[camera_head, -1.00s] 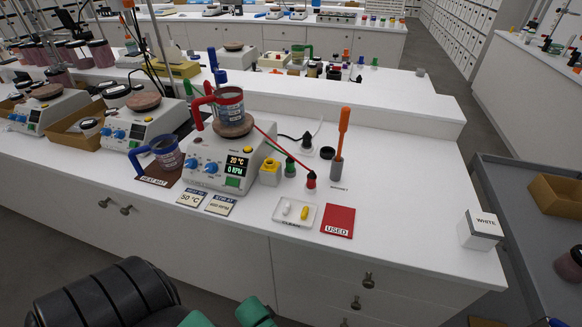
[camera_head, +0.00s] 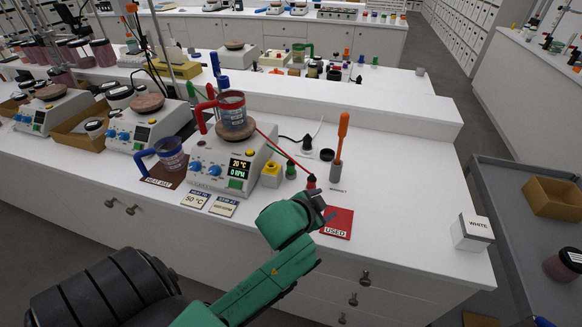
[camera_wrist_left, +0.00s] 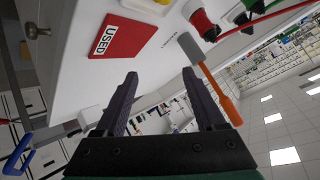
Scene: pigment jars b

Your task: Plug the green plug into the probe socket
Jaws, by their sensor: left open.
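The green plug (camera_head: 291,170) stands on the white bench, right of the hotplate stirrer (camera_head: 230,170), with a green lead behind it. In the left wrist view the green plug (camera_wrist_left: 241,14) is at the top edge, partly cut off. A red plug (camera_head: 311,181) stands beside it, also in the wrist view (camera_wrist_left: 204,22). I cannot make out for certain which part is the probe socket; a yellow-topped block (camera_head: 271,169) stands between stirrer and green plug. My left gripper (camera_head: 326,208) is open and empty, in front of the plugs near the red mat; its fingers (camera_wrist_left: 165,95) touch nothing.
A red USED mat (camera_head: 338,224) lies by the gripper. An orange-handled tool (camera_head: 342,135) stands upright behind. A red-handled beaker (camera_head: 232,108) is on the stirrer; a blue-handled one (camera_head: 170,155) stands left. A WHITE box (camera_head: 471,232) is at right. Bench between is clear.

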